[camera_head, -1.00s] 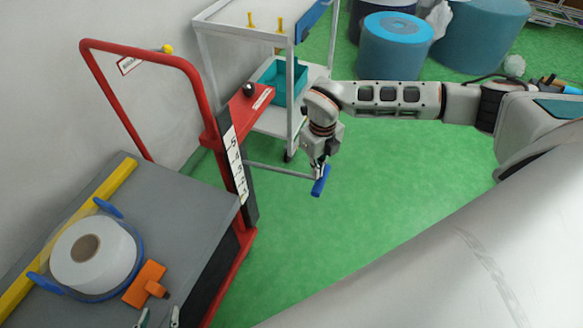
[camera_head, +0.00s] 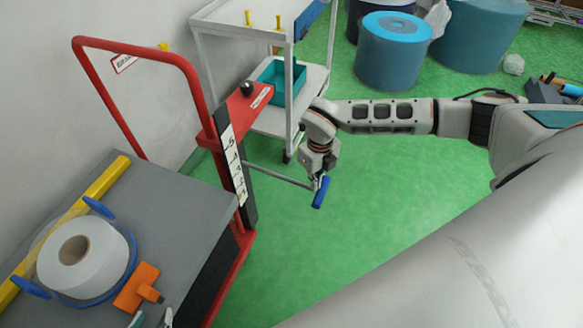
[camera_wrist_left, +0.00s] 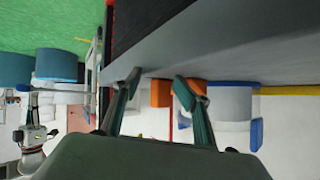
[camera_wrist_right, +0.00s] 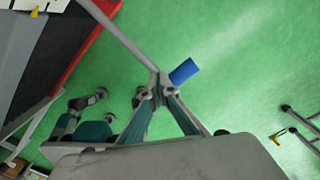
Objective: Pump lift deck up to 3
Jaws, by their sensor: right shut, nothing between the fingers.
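The lift deck (camera_head: 165,205) is a grey platform at the left in the head view. The pump lever (camera_head: 283,176) is a thin grey bar sloping down to a blue grip (camera_head: 321,192). My right gripper (camera_head: 319,180) is shut at the lever's end beside the grip, with nothing held between its fingers. The right wrist view also shows the blue grip (camera_wrist_right: 184,71) just beyond the fingertips. My left gripper (camera_wrist_left: 158,78) is open and empty by the deck's edge.
A white roll (camera_head: 75,258) in a blue-armed holder and an orange block (camera_head: 137,287) sit on the deck by a yellow bar (camera_head: 100,182). A white cart (camera_head: 262,120) with a teal bin stands behind the lever. Green floor right of the lever is clear.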

